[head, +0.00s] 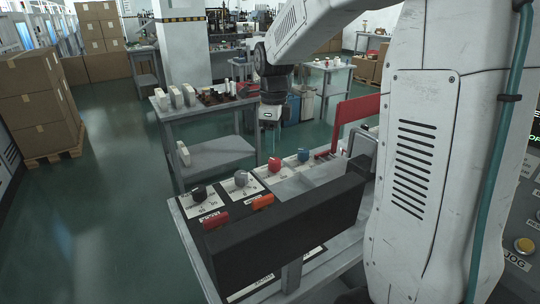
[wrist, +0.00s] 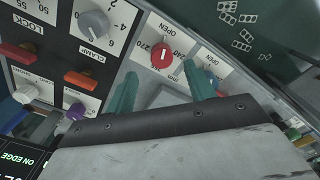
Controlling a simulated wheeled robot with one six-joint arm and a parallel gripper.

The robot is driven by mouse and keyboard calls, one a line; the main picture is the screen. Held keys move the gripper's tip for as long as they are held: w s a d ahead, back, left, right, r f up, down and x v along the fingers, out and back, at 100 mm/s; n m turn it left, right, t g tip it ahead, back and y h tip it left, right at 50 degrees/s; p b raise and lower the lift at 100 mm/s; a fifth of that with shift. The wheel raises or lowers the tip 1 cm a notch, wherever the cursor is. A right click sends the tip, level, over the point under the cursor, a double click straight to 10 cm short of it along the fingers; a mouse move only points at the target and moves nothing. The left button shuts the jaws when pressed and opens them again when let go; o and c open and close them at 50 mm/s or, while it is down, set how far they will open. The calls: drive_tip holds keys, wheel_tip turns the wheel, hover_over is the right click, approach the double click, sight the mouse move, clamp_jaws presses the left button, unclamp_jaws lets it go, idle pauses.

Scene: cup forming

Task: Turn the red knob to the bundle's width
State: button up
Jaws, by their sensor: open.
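The red knob (head: 274,164) stands on a white dial plate on the machine's panel. In the wrist view the red knob (wrist: 162,56) has a white pointer mark, with 270 and 240 printed beside it. My gripper (head: 270,124) hangs above the panel, apart from the knob in the head view. In the wrist view my gripper (wrist: 159,69) is open, its teal fingers to either side of the knob, with nothing between them; contact cannot be told. I cannot make out which thing is the bundle.
A grey knob (head: 241,178) and a black knob (head: 199,192) stand left of the red one, a blue knob (head: 303,155) right. Orange (head: 263,202) and red levers lie nearer. A dark bar crosses the front. A grey table (head: 222,106) with white blocks stands behind.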

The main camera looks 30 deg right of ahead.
sight(275, 160)
drive_tip(key=f, duration=0.6)
drive_tip(key=shift+d+f, duration=0.2)
drive_tip(key=shift+f, duration=0.05)
drive_tip(key=shift+c, duration=0.3)
drive_tip(key=c, duration=0.9)
